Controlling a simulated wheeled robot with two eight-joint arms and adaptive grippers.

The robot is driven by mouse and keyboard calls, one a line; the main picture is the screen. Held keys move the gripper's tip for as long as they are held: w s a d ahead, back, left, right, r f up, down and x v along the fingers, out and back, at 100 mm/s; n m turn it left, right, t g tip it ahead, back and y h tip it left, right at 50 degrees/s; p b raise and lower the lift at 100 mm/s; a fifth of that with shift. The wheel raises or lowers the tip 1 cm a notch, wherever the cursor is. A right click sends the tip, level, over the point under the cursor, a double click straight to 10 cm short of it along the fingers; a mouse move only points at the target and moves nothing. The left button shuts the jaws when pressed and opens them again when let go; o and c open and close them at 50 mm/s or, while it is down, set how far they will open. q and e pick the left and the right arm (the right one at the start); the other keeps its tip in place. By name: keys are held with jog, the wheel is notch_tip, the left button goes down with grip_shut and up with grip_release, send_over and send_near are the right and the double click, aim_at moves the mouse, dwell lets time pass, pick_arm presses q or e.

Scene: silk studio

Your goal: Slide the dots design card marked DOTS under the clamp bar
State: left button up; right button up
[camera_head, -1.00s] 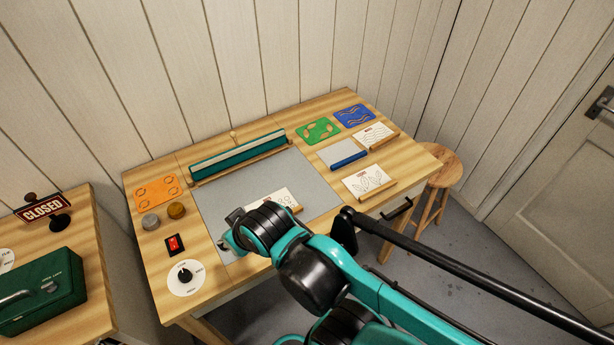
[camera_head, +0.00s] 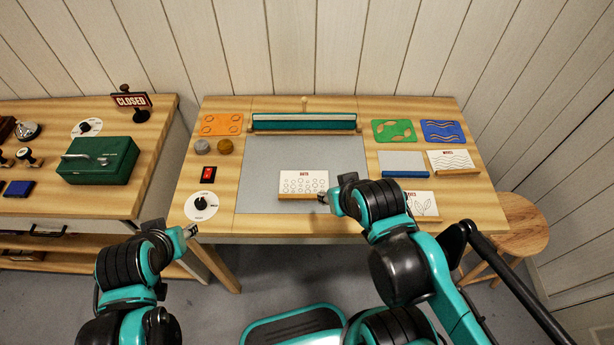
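The white DOTS card (camera_head: 304,182) with a wooden front edge lies on the grey mat (camera_head: 257,172), near the mat's front. The teal clamp bar (camera_head: 304,122) runs along the back of the mat, apart from the card. My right gripper (camera_head: 325,198) is at the card's right front corner; its fingers are small and partly hidden, so I cannot tell whether they grip the card's edge. My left gripper (camera_head: 190,231) is low at the left, in front of the table and away from the card; its finger spacing is unclear.
An orange card (camera_head: 221,124), two round knobs, a red switch (camera_head: 208,174) and a dial (camera_head: 201,206) lie left of the mat. Green (camera_head: 394,131) and blue (camera_head: 442,131) cards, a grey-blue block (camera_head: 402,163) and two white cards lie right. Bare mat separates the DOTS card from the bar.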

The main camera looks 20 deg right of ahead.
jog(key=m, duration=0.2)
jog(key=m+g+p, duration=0.4)
jog(key=m+g, duration=0.3)
jog(key=m, duration=1.1)
send_over(304, 196)
notch_tip(304, 196, down, 5)
jog(key=shift+d+f, duration=0.1)
jog(key=shift+f, duration=0.1)
jog(key=shift+f+m, duration=0.3)
jog(key=shift+m, duration=0.3)
jog(key=shift+f, duration=0.1)
notch_tip(304, 196, down, 8)
jog(key=b, duration=0.2)
jog(key=shift+r+b, duration=0.2)
jog(key=shift+b, duration=0.15)
